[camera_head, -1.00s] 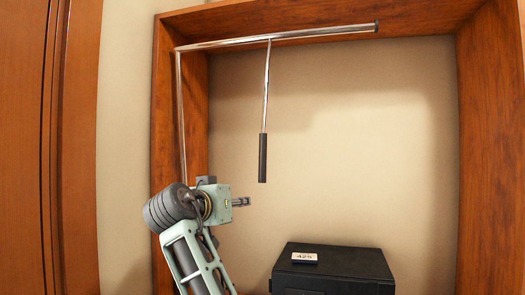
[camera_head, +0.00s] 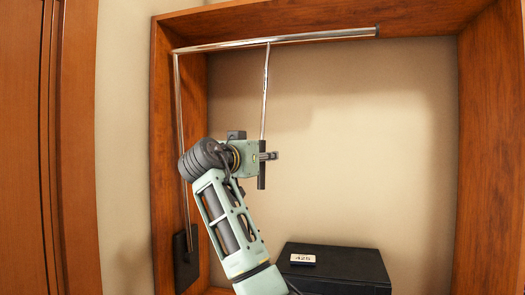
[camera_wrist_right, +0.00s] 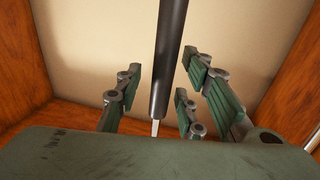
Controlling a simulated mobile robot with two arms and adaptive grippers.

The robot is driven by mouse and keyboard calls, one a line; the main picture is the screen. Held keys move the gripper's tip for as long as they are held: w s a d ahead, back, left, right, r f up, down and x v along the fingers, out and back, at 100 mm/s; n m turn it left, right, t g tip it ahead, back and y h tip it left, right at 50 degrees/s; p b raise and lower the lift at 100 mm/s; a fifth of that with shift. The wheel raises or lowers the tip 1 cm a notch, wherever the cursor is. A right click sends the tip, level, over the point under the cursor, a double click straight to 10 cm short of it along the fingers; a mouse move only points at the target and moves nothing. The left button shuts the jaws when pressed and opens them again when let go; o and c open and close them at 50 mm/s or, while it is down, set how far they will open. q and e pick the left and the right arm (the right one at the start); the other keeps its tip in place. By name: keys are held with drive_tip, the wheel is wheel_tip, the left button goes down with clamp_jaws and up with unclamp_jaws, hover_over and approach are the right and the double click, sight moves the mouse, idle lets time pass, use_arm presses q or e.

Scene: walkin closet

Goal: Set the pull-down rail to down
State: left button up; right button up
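The pull-down rail (camera_head: 320,35) is a chrome bar at the top of a wooden closet frame, with a side arm (camera_head: 181,140) running down the left wall. A thin chrome pull rod (camera_head: 265,90) hangs from it, ending in a black handle (camera_head: 262,182). My right gripper (camera_head: 268,156) is at the handle's upper part. In the right wrist view, the handle (camera_wrist_right: 173,45) passes between the spread fingers of my right gripper (camera_wrist_right: 160,85), with gaps on both sides. My left gripper is not in view.
A black box (camera_head: 335,265) with a "425" label (camera_head: 303,259) stands low in the closet frame. The wooden side walls (camera_head: 490,150) bound the space. A black mount plate (camera_head: 186,258) is on the left wall. The area right of the handle is clear.

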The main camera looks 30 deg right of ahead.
drive_tip(key=shift+w, duration=0.1)
clamp_jaws()
idle(0.3)
drive_tip(key=shift+f, duration=0.1)
